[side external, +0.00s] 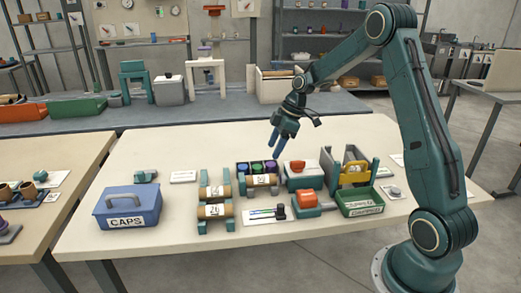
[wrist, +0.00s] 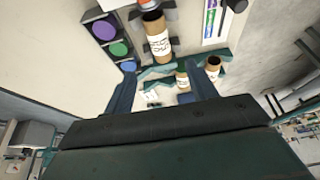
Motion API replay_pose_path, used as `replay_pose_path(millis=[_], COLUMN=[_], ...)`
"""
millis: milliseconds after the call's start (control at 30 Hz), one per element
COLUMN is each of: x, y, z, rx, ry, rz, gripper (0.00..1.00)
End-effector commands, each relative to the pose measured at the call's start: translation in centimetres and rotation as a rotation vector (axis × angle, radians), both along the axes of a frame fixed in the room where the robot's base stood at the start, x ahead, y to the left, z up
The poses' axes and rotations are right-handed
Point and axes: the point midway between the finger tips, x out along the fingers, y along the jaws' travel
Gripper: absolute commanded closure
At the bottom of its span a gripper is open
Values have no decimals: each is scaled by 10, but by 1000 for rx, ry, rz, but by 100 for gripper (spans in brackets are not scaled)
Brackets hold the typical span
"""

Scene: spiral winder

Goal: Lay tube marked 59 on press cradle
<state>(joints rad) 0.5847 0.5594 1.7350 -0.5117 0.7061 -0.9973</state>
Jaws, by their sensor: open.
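My gripper (side external: 275,146) hangs above the table behind the parts, fingers pointing down, open and empty. In the wrist view its two blue fingers (wrist: 160,72) stand apart. A brown tube with a white label (side external: 262,180) lies in front of the disc tray, apart from my gripper; its number looks like 59 but is blurred. This tube (wrist: 157,38) also shows in the wrist view, on dark grey supports. Two more tubes lie on a teal rack (side external: 229,187): a rear tube (side external: 215,192) and a front tube marked 26 (side external: 211,211). I cannot tell for certain which part is the press cradle.
A blue CAPS box (side external: 127,208) stands at the left. The table's back left is mostly clear.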

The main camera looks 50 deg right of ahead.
Motion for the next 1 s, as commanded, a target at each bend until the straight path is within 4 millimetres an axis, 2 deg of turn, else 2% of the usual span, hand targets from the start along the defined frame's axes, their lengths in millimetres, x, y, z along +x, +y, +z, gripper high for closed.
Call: replay_pose_path(millis=[167, 467, 700, 1000], x=[-4, -30, -68, -127], y=[10, 54, 95, 136], z=[14, 68, 111, 147], rx=[-11, -50, -75, -83], ry=[2, 15, 12, -11], rz=[-19, -122, -238, -392], gripper=[43, 43, 43, 43])
